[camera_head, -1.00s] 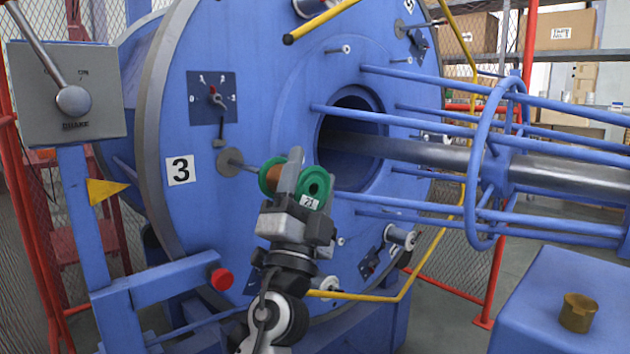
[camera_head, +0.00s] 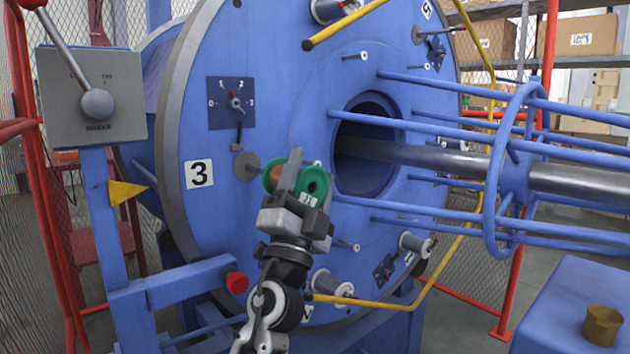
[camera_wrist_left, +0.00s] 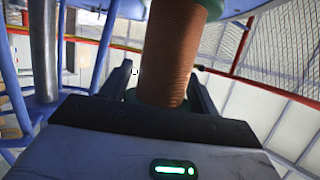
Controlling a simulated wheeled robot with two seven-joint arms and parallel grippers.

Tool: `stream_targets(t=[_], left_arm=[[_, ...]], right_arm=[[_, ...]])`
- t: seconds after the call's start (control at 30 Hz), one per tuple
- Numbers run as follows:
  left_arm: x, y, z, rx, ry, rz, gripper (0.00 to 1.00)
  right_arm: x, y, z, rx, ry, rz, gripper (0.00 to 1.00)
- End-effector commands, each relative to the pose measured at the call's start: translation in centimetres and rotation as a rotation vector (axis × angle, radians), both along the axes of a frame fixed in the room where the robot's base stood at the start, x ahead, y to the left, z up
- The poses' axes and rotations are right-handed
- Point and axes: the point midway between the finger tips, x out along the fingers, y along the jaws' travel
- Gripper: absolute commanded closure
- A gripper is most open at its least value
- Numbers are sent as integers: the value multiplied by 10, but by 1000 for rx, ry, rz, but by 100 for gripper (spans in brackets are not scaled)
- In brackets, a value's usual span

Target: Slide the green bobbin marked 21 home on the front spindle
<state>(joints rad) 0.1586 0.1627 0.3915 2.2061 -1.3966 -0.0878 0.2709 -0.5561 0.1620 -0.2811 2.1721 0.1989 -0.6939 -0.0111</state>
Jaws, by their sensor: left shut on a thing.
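The green bobbin marked 21 (camera_head: 315,184) has green flanges and a copper-coloured winding. My left gripper (camera_head: 292,170) is shut on it from below, its fingers either side of the winding. In the left wrist view the winding (camera_wrist_left: 172,50) stands between the two fingers (camera_wrist_left: 165,85). The front spindle (camera_head: 260,170) is a thin rod from a round grey plate (camera_head: 247,166) on the blue drum face, right of the label 3. The bobbin's left flange meets the visible rod, with a short length bare towards the plate. How far the rod runs inside is hidden. My right gripper is not in view.
The blue drum (camera_head: 290,80) fills the middle, with blue bars (camera_head: 450,125) and a steel shaft (camera_head: 415,155) reaching right. A yellow rail (camera_head: 350,22) is above the bobbin. A red button (camera_head: 237,282) and brake box (camera_head: 92,98) stand left. A brass cup (camera_head: 602,325) sits lower right.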

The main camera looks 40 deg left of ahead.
Motion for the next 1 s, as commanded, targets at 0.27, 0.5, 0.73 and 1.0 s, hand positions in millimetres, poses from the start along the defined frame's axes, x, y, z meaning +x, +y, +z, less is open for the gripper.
stream_targets(t=[0.27, 0.5, 0.73, 1.0], left_arm=[[1, 11, 0, 2, -2, 1, 70], [1, 21, -1, 2, -1, 1, 70], [2, 30, -1, 2, -2, 1, 70], [3, 41, -2, 2, -3, 1, 70]], right_arm=[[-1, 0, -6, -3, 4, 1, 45], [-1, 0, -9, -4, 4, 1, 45], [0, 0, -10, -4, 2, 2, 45], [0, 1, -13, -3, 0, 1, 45]])
